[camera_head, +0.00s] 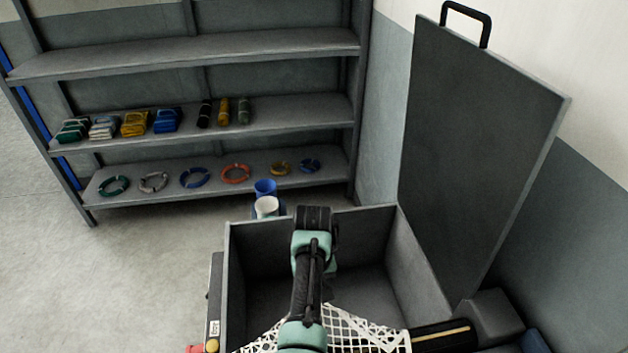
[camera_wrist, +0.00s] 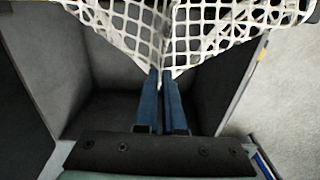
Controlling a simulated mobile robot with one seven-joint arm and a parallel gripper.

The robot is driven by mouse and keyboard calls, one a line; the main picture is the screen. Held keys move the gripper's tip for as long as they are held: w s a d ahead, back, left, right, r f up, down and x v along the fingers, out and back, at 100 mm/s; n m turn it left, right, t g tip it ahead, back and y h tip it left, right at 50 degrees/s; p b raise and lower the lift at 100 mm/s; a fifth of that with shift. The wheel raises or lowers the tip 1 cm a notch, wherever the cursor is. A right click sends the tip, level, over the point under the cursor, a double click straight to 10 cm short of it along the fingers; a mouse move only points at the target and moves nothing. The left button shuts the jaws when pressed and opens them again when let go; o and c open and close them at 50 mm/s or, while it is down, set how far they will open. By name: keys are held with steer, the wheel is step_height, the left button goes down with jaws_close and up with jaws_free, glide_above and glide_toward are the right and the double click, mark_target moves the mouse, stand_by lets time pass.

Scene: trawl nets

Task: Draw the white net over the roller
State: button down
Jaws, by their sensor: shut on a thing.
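The white net (camera_head: 365,332) hangs across the near side of an open grey bin. It shows on both sides of my arm. In the wrist view the net (camera_wrist: 215,28) spreads across the top and gathers to a point between the blue fingers of my gripper (camera_wrist: 161,76), which are shut on it. The roller (camera_head: 442,336), a black cylinder with a pale yellow stripe, shows at the lower right beside the net; its middle is hidden or out of frame. In the head view my own arm hides my fingertips.
The grey bin (camera_head: 232,262) is open, with its tall lid (camera_head: 480,140) raised at the right. Blue and white cups (camera_head: 266,206) stand behind its left back corner. A shelf rack (camera_head: 200,125) with folded packs, rolls and rings stands at the back. The floor at left is clear.

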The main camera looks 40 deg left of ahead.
step_height(320, 180, down, 8)
steer(key=b, duration=0.5)
steer(key=shift+b, duration=0.35)
steer(key=shift+r, duration=0.1)
jaws_free()
stand_by(0.4)
steer(key=shift+r, duration=0.1)
step_height(320, 180, up, 5)
steer(key=p, duration=0.5)
steer(key=shift+r, duration=0.15)
